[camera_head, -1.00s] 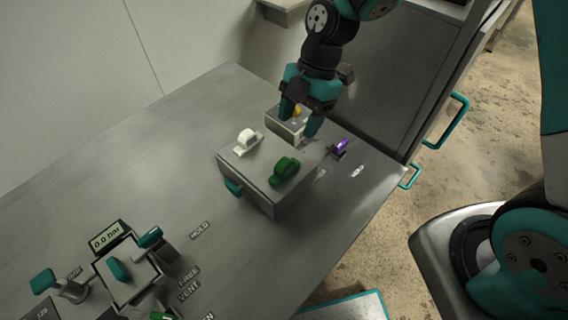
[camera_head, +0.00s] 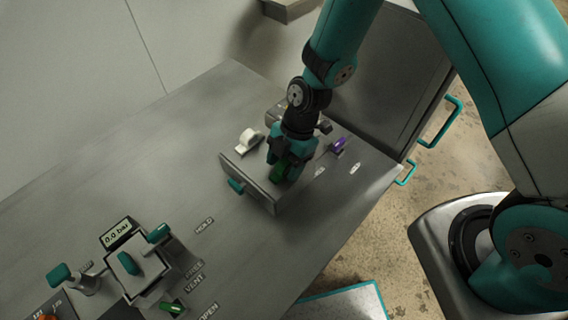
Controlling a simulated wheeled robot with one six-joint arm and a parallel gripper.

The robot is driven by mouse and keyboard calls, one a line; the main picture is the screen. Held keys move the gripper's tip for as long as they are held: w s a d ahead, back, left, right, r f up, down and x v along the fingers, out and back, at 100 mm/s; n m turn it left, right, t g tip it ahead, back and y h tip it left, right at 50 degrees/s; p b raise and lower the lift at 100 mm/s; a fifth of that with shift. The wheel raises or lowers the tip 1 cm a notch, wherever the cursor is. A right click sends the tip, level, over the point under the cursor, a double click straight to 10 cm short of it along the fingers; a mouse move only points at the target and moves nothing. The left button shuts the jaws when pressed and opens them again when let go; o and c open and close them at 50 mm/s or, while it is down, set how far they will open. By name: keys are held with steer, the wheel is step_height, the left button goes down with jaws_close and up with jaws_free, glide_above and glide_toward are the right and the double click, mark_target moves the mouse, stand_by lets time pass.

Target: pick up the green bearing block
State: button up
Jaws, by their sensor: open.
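The green bearing block (camera_head: 277,173) is mostly hidden behind my gripper. A dark green part of it shows between the fingers. It is by the right end of a grey box with a teal handle on its front. My gripper (camera_head: 284,172) points down over the block, with its fingers open around it. Whether they touch the block cannot be seen.
A white bearing block (camera_head: 250,139) stands close to the left of my gripper. A purple piece (camera_head: 338,145) is to the right. The box's front panel (camera_head: 251,184) rises just in front. Levers and a gauge (camera_head: 116,234) stand at the lower left.

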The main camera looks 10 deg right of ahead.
mark_target(285, 161)
steer(key=c, duration=1)
steer(key=shift+c, duration=0.2)
steer(key=shift+r, duration=0.1)
step_height(285, 161, up, 20)
steer(key=b, duration=0.3)
